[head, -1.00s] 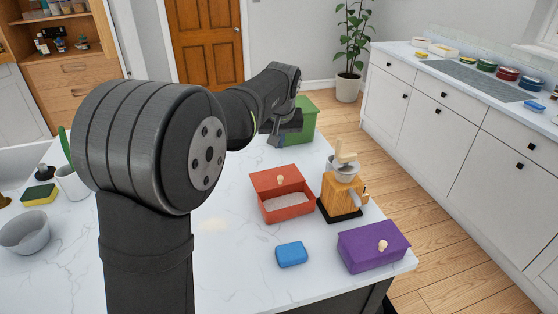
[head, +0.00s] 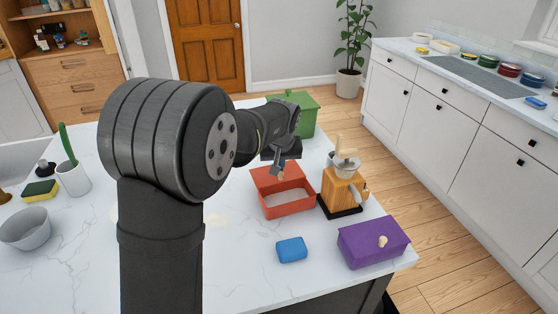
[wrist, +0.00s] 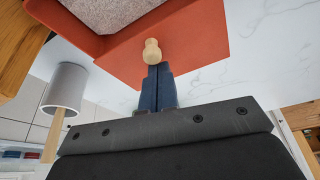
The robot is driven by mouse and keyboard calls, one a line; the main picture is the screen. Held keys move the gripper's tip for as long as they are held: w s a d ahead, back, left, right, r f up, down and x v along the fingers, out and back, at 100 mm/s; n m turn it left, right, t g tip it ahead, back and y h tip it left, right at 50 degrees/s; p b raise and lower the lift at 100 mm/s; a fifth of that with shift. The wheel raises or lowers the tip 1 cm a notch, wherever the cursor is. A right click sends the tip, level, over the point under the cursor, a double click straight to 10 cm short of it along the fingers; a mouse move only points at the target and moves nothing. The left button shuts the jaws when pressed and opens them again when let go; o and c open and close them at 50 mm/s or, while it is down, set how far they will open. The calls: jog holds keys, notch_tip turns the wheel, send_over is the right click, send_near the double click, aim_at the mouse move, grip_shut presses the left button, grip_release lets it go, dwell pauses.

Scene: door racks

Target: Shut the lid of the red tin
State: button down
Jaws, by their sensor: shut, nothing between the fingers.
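The red tin (head: 289,209) stands on the white counter with its lid (head: 270,180) raised at the back. Pale grey contents show inside it. My gripper (head: 281,167) is shut and empty just behind the raised lid. In the wrist view the dark blue fingertips (wrist: 158,72) are right at the wooden knob (wrist: 152,51) on the lid (wrist: 190,45); I cannot tell whether they touch it. In the head view the knob is hidden behind my gripper.
A wooden grinder (head: 341,190) stands close to the right of the red tin. A green tin (head: 307,115) is behind my arm. A blue block (head: 291,250) and a purple tin (head: 372,243) lie in front. The counter (head: 235,265) left of the blue block is clear.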

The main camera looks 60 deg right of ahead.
aim_at(289, 181)
jog(key=s+a, duration=0.5)
jog(key=s, duration=0.1)
jog(key=shift+s+a, duration=0.35)
jog(key=shift+a, duration=0.05)
jog(key=shift+d, duration=0.1)
jog(key=w+d, duration=0.2)
jog(key=d, duration=0.1)
jog(key=shift+w+d+r, duration=0.1)
jog(key=shift+d+r, duration=0.05)
jog(key=shift+r, duration=0.25)
jog(key=v, duration=0.9)
jog(key=shift+r, duration=0.1)
